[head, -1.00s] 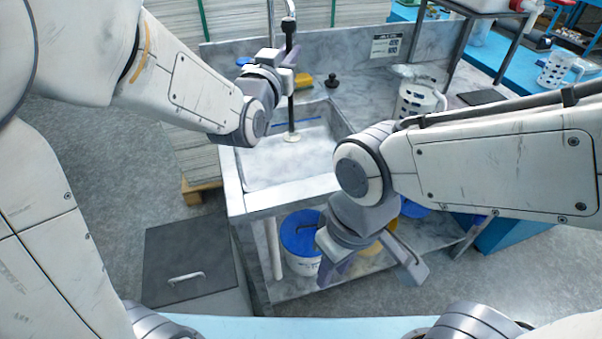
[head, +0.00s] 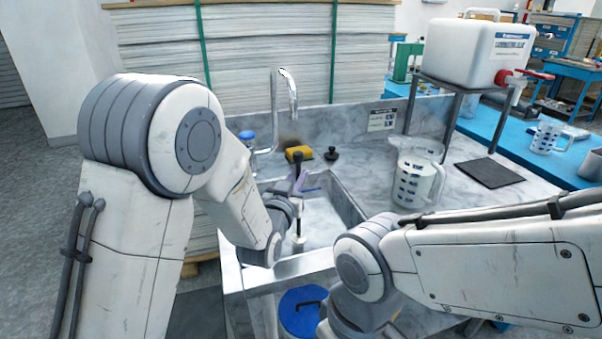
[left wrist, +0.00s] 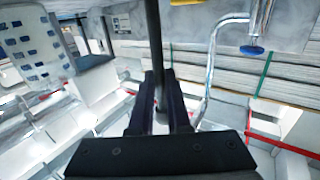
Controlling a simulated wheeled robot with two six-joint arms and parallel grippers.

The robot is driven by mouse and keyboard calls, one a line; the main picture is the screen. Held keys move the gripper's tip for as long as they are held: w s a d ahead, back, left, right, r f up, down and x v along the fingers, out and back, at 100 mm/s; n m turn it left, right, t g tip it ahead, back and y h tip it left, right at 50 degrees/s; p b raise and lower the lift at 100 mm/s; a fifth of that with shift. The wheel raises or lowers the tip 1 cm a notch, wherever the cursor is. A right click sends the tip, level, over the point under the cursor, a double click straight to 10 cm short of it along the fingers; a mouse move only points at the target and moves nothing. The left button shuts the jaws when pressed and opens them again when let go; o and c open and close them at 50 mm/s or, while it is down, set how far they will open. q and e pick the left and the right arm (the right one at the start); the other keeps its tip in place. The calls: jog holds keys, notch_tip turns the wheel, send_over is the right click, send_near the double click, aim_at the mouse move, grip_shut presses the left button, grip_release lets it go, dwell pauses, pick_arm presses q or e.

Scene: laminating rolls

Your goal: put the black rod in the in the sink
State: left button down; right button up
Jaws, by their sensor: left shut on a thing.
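My left gripper (head: 300,188) is shut on the black rod (head: 298,222) and holds it nearly upright over the sink basin (head: 323,222). The rod's top rises above the jaws and its lower end has a pale tip within the basin outline. I cannot tell whether that tip touches the sink floor. In the left wrist view the rod (left wrist: 154,40) runs between the two dark fingers of the gripper (left wrist: 162,105). My right arm reaches in from the right at the front of the sink; its fingers are below the frame.
A chrome faucet (head: 284,100) stands behind the basin. A yellow sponge (head: 299,154) and black stopper (head: 332,154) lie on the back ledge. A blue-lidded bucket (head: 302,312) is below.

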pick_arm(q)
jog(key=shift+w+d+r, duration=0.1)
jog(key=shift+w, duration=0.4)
jog(key=x, duration=0.2)
jog(key=shift+w+d+p, duration=0.1)
jog(key=shift+w+p, duration=0.25)
jog(key=shift+w, duration=0.05)
jog(key=shift+s+f, duration=0.1)
jog(key=shift+f, duration=0.55)
jog(key=shift+f+b, duration=0.2)
jog(key=shift+b, duration=0.1)
jog(key=c, duration=0.9)
grip_release()
jog(key=shift+r, duration=0.1)
jog(key=shift+r+p, duration=0.15)
jog(key=shift+p, duration=0.15)
